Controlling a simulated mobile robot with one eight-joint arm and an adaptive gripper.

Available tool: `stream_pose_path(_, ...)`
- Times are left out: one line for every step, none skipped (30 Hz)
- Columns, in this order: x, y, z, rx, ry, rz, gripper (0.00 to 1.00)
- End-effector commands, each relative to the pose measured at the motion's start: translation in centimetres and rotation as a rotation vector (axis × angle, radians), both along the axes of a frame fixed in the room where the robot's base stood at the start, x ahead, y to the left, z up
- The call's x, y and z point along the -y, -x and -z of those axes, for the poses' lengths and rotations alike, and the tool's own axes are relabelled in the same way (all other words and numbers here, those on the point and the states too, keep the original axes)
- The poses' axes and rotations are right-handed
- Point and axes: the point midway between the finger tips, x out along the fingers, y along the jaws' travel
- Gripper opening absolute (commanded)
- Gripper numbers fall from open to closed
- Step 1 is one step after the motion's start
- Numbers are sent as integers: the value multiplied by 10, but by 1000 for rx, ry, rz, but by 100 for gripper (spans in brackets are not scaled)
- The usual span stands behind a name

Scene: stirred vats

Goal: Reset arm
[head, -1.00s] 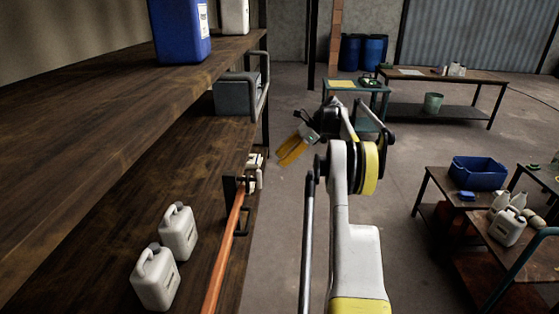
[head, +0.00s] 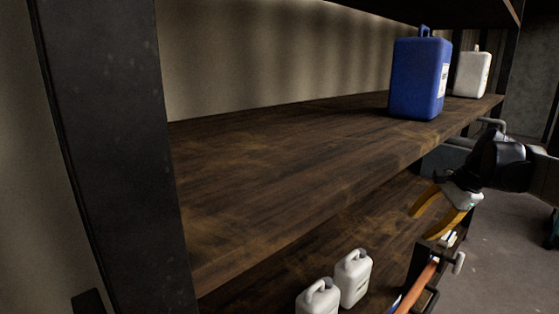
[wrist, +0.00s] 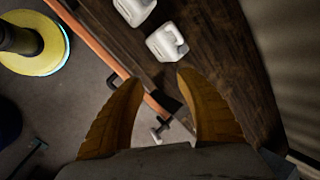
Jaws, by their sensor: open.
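My gripper (head: 436,205) has yellow-orange fingers and shows at the right of the head view, in front of the shelf unit's edge. In the wrist view my gripper (wrist: 160,110) is open, its two curved fingers apart with nothing between them. Below and beyond the fingers lie the lower shelf (wrist: 215,60) and an orange rail (wrist: 100,52) along its edge. The rest of my arm is mostly out of the head view.
A blue canister (head: 418,80) and a white canister (head: 472,74) stand on the upper shelf (head: 290,150). Two white jugs (head: 353,278) (head: 319,298) stand on the lower shelf. A dark upright post (head: 110,150) stands at left. Open floor (head: 505,240) shows at right.

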Motion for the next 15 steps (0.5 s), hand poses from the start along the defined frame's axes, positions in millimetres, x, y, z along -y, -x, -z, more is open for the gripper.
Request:
stream_pose_path(-29, 16, -3, 24, 57, -76, 43)
stream_pose_path(-43, 25, -4, 41, 96, -122, 43)
stream_pose_path(-60, 38, -4, 63, 146, -184, 43)
stream_pose_path(-74, 48, -4, 80, 183, -231, 43)
stream_pose_path(-86, 58, -3, 96, 220, -279, 43)
stream_pose_path(-101, 73, -1, 119, 270, -343, 43)
stream_pose_path(-112, 84, 1, 136, 308, -390, 43)
stream_pose_path(-123, 96, 4, 153, 345, -440, 43)
stream_pose_path(-136, 112, 8, 176, 395, -505, 43)
stream_pose_path(-145, 123, 13, 194, 433, -553, 43)
stream_pose_path(-153, 135, 17, 211, 470, -603, 43)
stream_pose_path(-164, 151, 25, 235, 521, -670, 43)
stream_pose_path(-171, 162, 30, 254, 559, -717, 43)
stream_pose_path(-178, 173, 37, 272, 595, -766, 43)
stream_pose_path(-185, 187, 46, 293, 641, -826, 43)
